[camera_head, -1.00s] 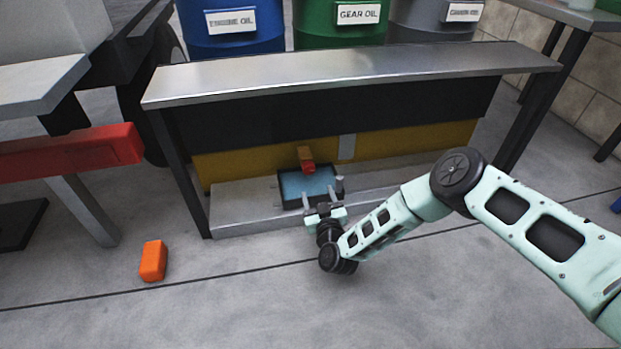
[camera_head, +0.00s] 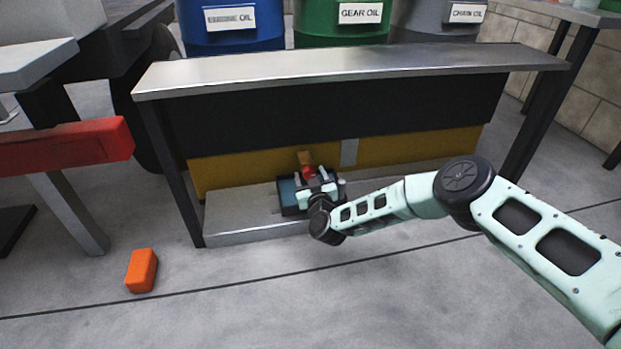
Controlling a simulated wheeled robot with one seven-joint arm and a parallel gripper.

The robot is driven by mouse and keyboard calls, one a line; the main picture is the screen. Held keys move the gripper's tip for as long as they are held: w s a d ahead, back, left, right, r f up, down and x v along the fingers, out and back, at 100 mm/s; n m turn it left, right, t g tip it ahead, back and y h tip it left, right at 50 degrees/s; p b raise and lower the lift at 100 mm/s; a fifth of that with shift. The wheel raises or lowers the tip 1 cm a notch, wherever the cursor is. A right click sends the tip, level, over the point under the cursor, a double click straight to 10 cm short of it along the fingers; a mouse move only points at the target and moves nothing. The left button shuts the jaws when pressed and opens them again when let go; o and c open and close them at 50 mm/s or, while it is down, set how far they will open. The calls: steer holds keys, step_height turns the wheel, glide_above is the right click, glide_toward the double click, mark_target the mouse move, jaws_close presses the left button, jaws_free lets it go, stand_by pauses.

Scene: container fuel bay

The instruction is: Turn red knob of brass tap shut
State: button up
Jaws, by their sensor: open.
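The brass tap (camera_head: 304,158) sticks out from the yellow front under the steel bench. Its red knob (camera_head: 308,172) faces me, just below the brass part. My gripper (camera_head: 315,178) is open, with its fingers pointing at the tap and one on either side of the red knob, as far as this view shows. Whether a finger touches the knob I cannot tell. The gripper body hides part of the blue tray (camera_head: 287,191) below the tap.
The steel bench top (camera_head: 340,70) overhangs the tap, with a dark panel below it. A grey ledge (camera_head: 240,220) lies under the tray. An orange block (camera_head: 141,270) lies on the floor at left. A red beam (camera_head: 65,146) juts in from the left. Drums stand behind the bench.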

steer(key=c, duration=1)
steer(key=shift+r+m+p, duration=0.1)
steer(key=shift+m+p, duration=0.2)
steer(key=shift+m, duration=0.1)
steer(key=shift+m+p, duration=0.3)
steer(key=shift+m, duration=2.2)
steer(key=o, duration=1)
steer(key=shift+d, duration=0.1)
